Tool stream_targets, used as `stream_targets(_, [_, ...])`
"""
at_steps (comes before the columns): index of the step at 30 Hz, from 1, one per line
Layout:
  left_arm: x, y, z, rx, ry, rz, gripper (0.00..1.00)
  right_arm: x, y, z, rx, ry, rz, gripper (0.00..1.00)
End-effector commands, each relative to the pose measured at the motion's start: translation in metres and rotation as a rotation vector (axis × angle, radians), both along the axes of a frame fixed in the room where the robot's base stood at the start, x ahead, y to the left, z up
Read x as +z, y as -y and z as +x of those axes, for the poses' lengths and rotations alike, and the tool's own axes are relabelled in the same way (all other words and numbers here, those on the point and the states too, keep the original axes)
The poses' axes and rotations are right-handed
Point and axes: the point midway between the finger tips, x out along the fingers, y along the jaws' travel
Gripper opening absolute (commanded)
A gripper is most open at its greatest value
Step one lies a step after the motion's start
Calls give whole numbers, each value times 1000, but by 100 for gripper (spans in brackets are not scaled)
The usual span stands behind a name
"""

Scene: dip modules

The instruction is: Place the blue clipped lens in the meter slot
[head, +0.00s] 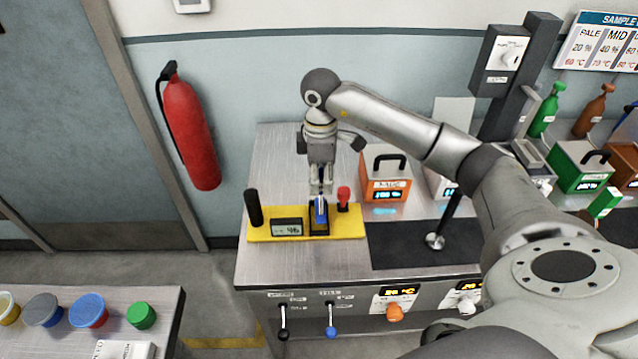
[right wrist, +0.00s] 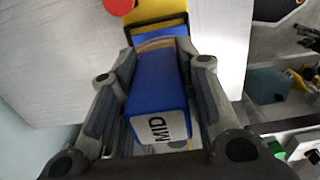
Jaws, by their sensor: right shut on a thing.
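The blue clipped lens (right wrist: 158,85), with a white label reading MID, is between the fingers of my right gripper (right wrist: 155,95) in the right wrist view. The right gripper (head: 320,190) is shut on it and points down over the yellow meter base (head: 345,228) in the head view. The lens (head: 320,208) shows as a small blue piece at the dark meter slot (head: 319,230). Its far end is at the slot's dark frame in the wrist view; how deep it sits I cannot tell. My left gripper is not in view.
The yellow base also bears a black post (head: 253,208), a display (head: 287,227) and a red knob (head: 343,196). An orange box (head: 385,184) stands to the right, beside a black mat (head: 410,248). Several coloured lidded jars stand on the lower-left table (head: 165,300).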

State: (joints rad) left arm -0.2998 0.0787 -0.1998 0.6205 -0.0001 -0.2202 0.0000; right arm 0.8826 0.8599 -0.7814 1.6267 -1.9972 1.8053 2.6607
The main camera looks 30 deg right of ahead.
Motion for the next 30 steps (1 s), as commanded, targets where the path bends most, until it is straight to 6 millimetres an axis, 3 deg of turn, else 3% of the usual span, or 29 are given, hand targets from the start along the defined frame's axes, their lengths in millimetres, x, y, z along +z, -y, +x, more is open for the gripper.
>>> stream_targets(9, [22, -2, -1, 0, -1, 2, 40, -33, -1, 5, 0, -1, 0, 0])
stream_targets(21, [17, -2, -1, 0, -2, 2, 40, -42, -1, 5, 0, 0, -1, 0])
stream_targets(22, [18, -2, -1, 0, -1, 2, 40, -41, -1, 5, 0, 0, -1, 35])
stream_targets(26, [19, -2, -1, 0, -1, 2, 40, -41, -1, 5, 0, 0, -1, 52])
stream_targets(30, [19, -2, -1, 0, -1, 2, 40, -40, -1, 5, 0, 0, -1, 53])
